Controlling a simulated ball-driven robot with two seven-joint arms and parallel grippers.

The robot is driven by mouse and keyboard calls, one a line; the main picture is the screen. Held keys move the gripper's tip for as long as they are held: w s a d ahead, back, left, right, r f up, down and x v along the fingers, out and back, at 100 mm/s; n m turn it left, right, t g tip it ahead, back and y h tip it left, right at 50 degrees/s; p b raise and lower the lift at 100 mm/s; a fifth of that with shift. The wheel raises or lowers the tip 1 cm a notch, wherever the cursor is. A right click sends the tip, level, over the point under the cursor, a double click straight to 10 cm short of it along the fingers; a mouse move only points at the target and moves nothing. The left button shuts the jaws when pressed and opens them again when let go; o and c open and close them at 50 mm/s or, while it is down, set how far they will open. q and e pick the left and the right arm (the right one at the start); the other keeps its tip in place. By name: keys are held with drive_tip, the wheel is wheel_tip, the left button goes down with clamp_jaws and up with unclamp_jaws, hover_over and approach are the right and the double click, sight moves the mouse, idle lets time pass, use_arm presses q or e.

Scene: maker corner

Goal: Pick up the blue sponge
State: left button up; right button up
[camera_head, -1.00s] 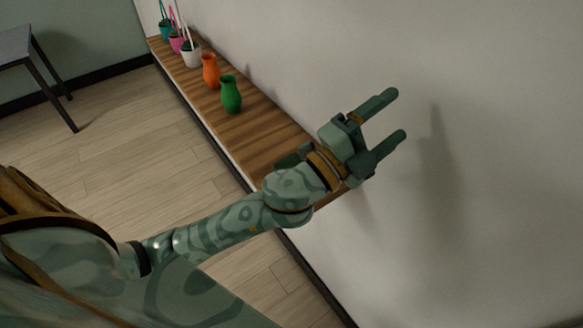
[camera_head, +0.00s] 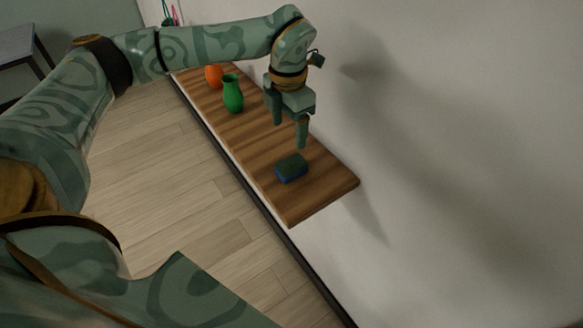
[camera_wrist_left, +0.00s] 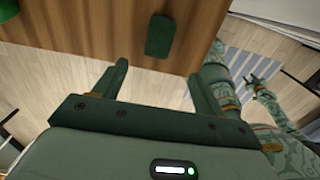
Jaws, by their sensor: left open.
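The blue sponge (camera_head: 291,170) lies near the front end of a wooden shelf, with a dark green top and blue sides. In the left wrist view the sponge (camera_wrist_left: 160,36) shows as a dark green block beyond the fingertips. My left gripper (camera_head: 289,134) points down just above the sponge, apart from it. It is open and empty, and its two fingers (camera_wrist_left: 158,68) are spread in the wrist view. My right gripper is outside the head view; what looks like its small end (camera_wrist_left: 257,83) shows at the right of the wrist view, too small to read.
The wooden shelf (camera_head: 318,190) runs along a pale wall (camera_head: 470,130). A green vase (camera_head: 232,94) and an orange vase (camera_head: 213,76) stand farther back on it. The wood floor (camera_head: 170,190) beside the shelf is clear.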

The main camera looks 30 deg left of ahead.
use_arm(q)
hover_over(291, 163)
drive_tip(key=f, duration=0.5)
drive_tip(key=s+f, duration=0.1)
drive_tip(key=f, duration=0.2)
drive_tip(key=shift+d+b, duration=0.1)
drive_tip(key=shift+b, duration=0.25)
drive_tip(key=f, duration=0.2)
drive_tip(key=w+f, duration=0.1)
drive_tip(key=f, duration=0.2)
drive_tip(key=shift+f, duration=0.15)
drive_tip(key=c, duration=1.1)
